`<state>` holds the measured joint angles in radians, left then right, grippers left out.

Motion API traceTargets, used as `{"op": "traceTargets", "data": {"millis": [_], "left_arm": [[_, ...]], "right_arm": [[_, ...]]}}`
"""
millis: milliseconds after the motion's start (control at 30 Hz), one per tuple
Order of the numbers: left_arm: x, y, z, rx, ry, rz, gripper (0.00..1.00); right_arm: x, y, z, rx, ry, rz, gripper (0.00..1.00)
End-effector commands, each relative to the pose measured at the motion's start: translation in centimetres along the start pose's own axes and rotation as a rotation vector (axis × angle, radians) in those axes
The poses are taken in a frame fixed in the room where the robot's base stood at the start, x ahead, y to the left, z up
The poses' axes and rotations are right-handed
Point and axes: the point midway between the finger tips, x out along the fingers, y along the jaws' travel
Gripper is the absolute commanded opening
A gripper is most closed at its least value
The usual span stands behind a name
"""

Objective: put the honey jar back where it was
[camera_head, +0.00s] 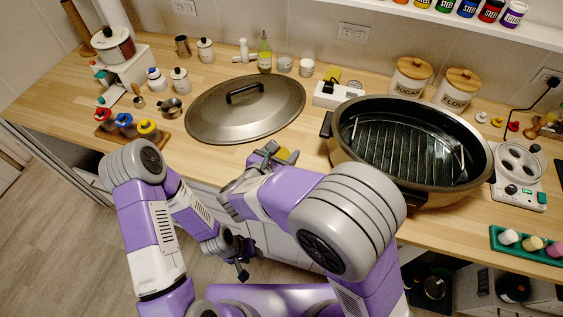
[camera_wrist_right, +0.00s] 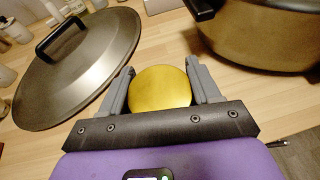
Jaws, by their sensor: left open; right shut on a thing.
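The honey jar shows as a round gold-yellow lid (camera_wrist_right: 160,88) between the two fingers of my right gripper (camera_wrist_right: 160,70) in the right wrist view. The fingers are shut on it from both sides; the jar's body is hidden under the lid. In the head view a bit of yellow (camera_head: 284,154) shows at my right gripper (camera_head: 271,153), near the counter's front edge, between the big lid and the roaster. Whether the jar touches the counter I cannot tell. My left gripper (camera_head: 242,265) is open and empty, low in front of the counter.
A large metal lid (camera_head: 222,113) lies left of the right gripper. A big roaster pan (camera_head: 410,199) with a rack stands to the right. Sugar (camera_head: 409,79) and flour (camera_head: 457,89) canisters stand behind it. Bare wooden counter (camera_head: 310,135) lies between lid and pan.

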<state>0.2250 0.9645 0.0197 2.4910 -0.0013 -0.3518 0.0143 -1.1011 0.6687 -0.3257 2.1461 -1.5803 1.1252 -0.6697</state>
Motion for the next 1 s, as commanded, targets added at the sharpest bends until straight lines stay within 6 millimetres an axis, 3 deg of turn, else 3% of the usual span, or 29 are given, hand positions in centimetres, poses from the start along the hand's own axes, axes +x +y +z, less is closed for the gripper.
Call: {"op": "traceTargets", "data": {"millis": [300,667,700,867,1000], "left_arm": [[1.1,-0.4,-0.1,0.0,0.0,0.0,0.43],[1.4,-0.5,-0.1,0.0,0.001,0.0,0.43],[1.4,-0.5,-0.1,0.0,0.001,0.0,0.43],[1.3,-0.5,-0.1,0.0,0.001,0.0,0.43],[1.3,-0.5,-0.1,0.0,0.001,0.0,0.43]], "right_arm": [[1.4,0.0,-3.3,0.0,-0.002,-0.001,0.03],[1.5,0.0,-3.6,0.001,-0.002,0.0,0.03],[1.6,-0.1,-3.7,0.0,0.0,-0.001,0.63],[1.5,0.0,-3.6,0.0,0.0,0.0,0.87],[1.5,0.0,-3.6,0.0,0.0,0.0,0.87]]}}
